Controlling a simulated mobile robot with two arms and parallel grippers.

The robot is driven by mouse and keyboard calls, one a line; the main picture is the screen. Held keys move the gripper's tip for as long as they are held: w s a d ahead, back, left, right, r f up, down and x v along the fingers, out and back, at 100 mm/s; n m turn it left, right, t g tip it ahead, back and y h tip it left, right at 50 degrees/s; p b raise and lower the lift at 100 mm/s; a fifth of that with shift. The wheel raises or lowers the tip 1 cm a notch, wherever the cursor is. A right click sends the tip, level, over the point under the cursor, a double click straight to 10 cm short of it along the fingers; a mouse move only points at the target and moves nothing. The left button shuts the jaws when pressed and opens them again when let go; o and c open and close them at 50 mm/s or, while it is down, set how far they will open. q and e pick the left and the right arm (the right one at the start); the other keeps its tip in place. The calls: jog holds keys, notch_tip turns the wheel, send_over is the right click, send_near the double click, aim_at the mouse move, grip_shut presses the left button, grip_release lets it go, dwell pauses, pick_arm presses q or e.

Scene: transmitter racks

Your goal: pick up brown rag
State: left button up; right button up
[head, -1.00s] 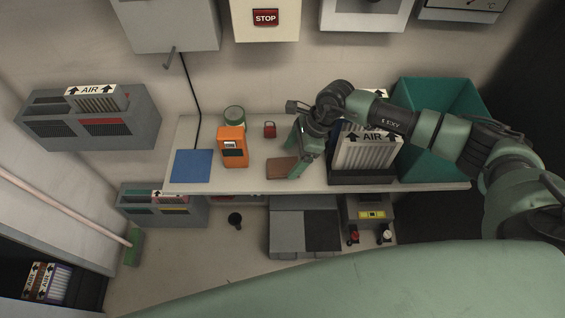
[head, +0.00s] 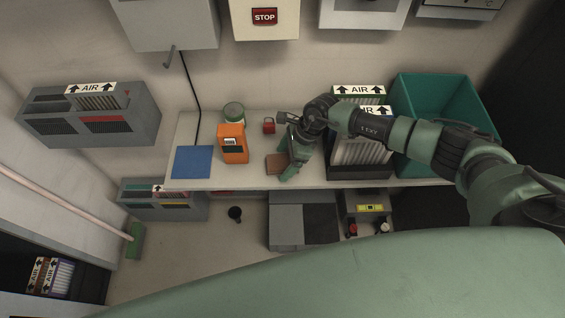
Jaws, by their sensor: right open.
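The brown rag (head: 275,164) lies flat near the front of the light shelf, right of the orange meter. It is a small folded brown piece, and its right part is hidden by my right gripper. My right gripper (head: 288,172) is open and points down at the right edge of the rag, with its fingers very close to it. I cannot tell whether they touch it. My left gripper is not in view.
An orange meter (head: 233,144), a green-lidded jar (head: 234,112), a red padlock (head: 268,126) and a blue mat (head: 192,162) are on the shelf (head: 214,177). Air filters (head: 352,146) in a black holder and a teal bin (head: 437,105) stand to the right.

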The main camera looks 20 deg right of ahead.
aim_at(285, 161)
jog(key=shift+f, duration=0.1)
jog(key=c, duration=1.4)
jog(key=shift+r, duration=0.5)
notch_tip(285, 161, up, 19)
jog(key=b, duration=0.4)
jog(key=shift+r+b, duration=0.2)
jog(key=shift+b, duration=0.1)
